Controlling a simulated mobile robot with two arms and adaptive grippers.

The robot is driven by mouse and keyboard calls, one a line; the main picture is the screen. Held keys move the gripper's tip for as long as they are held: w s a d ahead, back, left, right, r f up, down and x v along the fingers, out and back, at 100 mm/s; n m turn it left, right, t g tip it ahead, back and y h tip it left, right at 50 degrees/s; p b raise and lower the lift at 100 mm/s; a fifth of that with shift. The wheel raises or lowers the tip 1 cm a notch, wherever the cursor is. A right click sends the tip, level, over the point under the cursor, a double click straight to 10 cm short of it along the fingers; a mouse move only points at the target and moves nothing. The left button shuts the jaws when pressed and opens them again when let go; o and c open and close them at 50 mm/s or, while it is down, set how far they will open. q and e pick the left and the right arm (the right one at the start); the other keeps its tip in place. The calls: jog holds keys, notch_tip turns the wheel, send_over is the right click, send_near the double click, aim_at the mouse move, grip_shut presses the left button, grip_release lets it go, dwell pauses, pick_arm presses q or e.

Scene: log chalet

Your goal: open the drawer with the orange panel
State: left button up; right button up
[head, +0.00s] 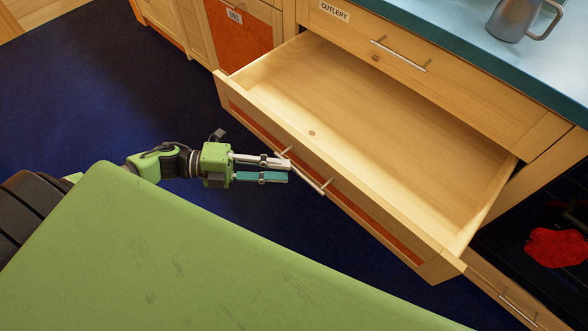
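The drawer with the orange panel (370,226) is pulled far out of the wooden cabinet, and its inside is bare except for a small round spot on the floor. Its bar handle (306,176) runs along the outside of the front. My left gripper (289,170) is at the left end of this handle, its two fingers pointing right with a gap between them. One fingertip overlaps the handle in the picture; I cannot tell whether they touch. My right gripper is not in view.
Above is a shut drawer labelled CUTLERY (440,75). A grey mug (514,18) stands on the teal worktop (440,25). Another orange-panelled front (238,40) is at the left. A red item (556,247) lies in a dark opening at right. Blue floor (130,90) is clear at left.

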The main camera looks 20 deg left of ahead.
pick_arm(q)
jog(key=f+v, duration=0.1)
jog(key=v, duration=0.6)
jog(key=shift+r, duration=0.45)
